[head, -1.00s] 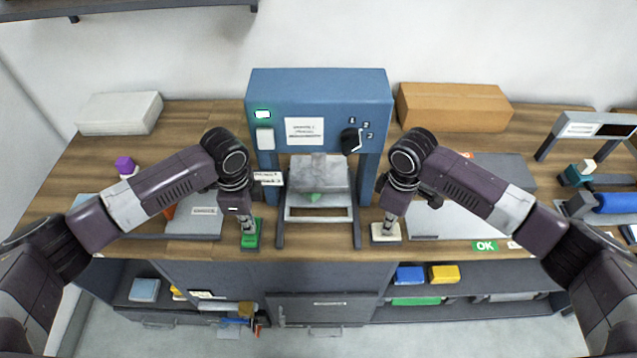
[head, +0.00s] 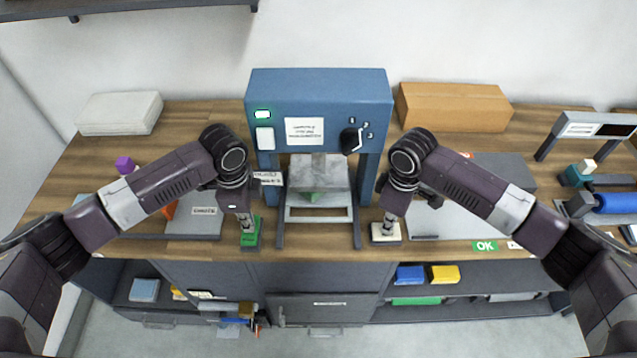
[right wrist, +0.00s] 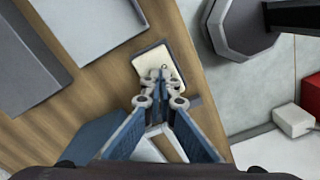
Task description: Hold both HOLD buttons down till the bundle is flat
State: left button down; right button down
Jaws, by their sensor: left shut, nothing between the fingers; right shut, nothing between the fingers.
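The blue press (head: 319,95) stands at the middle of the bench, with a grey plate (head: 319,170) between its posts. A small green thing, perhaps the bundle (head: 313,197), shows at the plate's lower edge; most of it is hidden. My left gripper (head: 246,231) is shut and points down onto the green button (head: 249,240) left of the press. My right gripper (head: 388,225) is shut over the cream button (head: 386,238) on the right. The right wrist view shows the closed fingertips (right wrist: 160,75) at the cream button pad (right wrist: 158,70); I cannot tell how far either button is pressed.
A lit green lamp (head: 263,114), a white switch (head: 265,138) and a black dial (head: 350,140) are on the press front. A cardboard box (head: 455,107) stands behind right, a white box (head: 118,113) behind left. A green OK label (head: 485,246) lies at the front edge.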

pick_arm(q)
jog(key=shift+r, duration=2.55)
pick_arm(e)
jog(key=shift+r, duration=3)
